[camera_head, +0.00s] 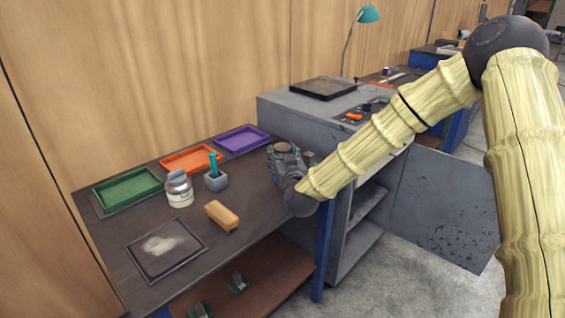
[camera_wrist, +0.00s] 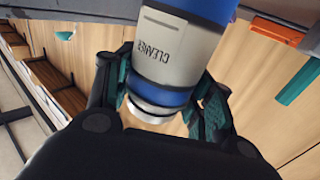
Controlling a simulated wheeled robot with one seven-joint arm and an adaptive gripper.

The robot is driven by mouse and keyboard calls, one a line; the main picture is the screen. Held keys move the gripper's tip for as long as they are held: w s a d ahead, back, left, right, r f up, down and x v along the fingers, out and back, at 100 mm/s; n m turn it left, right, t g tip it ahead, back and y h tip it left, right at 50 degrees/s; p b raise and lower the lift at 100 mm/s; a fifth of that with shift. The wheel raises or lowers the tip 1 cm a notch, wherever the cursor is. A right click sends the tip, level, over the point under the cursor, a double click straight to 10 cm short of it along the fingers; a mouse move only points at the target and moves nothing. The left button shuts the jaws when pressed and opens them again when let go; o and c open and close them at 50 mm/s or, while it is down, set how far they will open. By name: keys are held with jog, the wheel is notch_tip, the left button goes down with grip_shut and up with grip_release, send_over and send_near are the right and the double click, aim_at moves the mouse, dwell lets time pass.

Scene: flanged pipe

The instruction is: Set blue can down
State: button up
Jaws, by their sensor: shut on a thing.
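The blue can (camera_wrist: 178,50) fills the middle of the wrist view. It has a white band with the word CLEANER between blue bands and a pale metal rim. My gripper (camera_wrist: 165,98) is shut on it, with a teal-padded finger on each side. In the head view my gripper (camera_head: 288,165) is at the right end of the dark workbench (camera_head: 130,222), close to the grey cabinet. There the can is mostly hidden by the gripper, and I cannot tell whether it touches the bench top.
Green (camera_head: 128,188), orange (camera_head: 190,160) and purple (camera_head: 242,139) trays line the wall. A white-labelled jar (camera_head: 179,189), a grey holder with a teal handle (camera_head: 215,179), an orange-brown block (camera_head: 222,215) and a dusty plate (camera_head: 165,248) stand left of my gripper. The grey cabinet (camera_head: 310,118) is at right.

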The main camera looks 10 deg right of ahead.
jog(key=shift+f, duration=1.4)
jog(key=shift+f, duration=0.15)
jog(key=o, duration=1.3)
jog(key=shift+c, duration=0.2)
jog(key=shift+s, duration=0.1)
jog(key=s+b, duration=0.1)
jog(key=s, duration=1.1)
